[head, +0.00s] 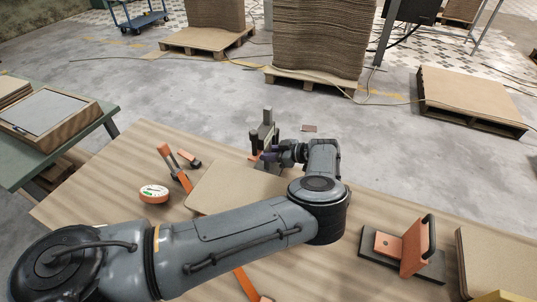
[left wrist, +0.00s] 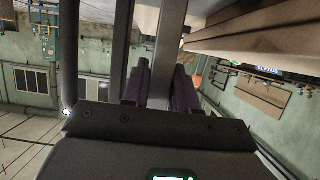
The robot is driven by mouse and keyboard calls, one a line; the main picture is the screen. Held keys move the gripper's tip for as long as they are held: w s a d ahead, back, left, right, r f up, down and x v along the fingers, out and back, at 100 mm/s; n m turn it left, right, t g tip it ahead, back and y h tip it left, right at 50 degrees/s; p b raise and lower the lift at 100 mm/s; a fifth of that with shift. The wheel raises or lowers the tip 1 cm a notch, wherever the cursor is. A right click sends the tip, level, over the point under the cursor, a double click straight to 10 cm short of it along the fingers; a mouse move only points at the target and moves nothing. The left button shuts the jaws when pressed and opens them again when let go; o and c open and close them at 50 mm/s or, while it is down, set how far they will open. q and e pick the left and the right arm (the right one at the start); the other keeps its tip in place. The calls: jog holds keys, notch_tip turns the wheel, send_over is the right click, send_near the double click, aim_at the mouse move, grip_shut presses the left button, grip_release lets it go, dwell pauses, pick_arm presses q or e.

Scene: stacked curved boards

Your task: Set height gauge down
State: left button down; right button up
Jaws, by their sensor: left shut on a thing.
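The height gauge (head: 268,118), a grey upright column with a dark post beside it, stands near the table's far edge in the head view. My left gripper (head: 271,155) is shut on it, with purple fingers around its lower part. In the left wrist view, the gauge's grey column (left wrist: 168,50) rises between the purple fingers of the left gripper (left wrist: 161,88). The gauge's base is mostly hidden, so I cannot tell whether it touches the table. My right gripper is not in view.
A thin curved board (head: 222,185) lies on the wooden table (head: 120,160), partly under my left arm. A white-and-orange round device (head: 154,192) and orange tools (head: 176,168) are left of it. An orange upright plate on a dark base (head: 405,250) stands right.

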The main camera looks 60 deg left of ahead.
pick_arm(q)
jog(key=shift+f, duration=0.1)
jog(key=c, duration=0.9)
grip_release()
jog(key=shift+w+d+r, duration=0.1)
jog(key=shift+w+r, duration=0.05)
jog(key=shift+r, duration=0.15)
jog(key=p+v, duration=0.1)
jog(key=v, duration=1)
jog(key=shift+w+d, duration=0.2)
jog(key=shift+w, duration=0.05)
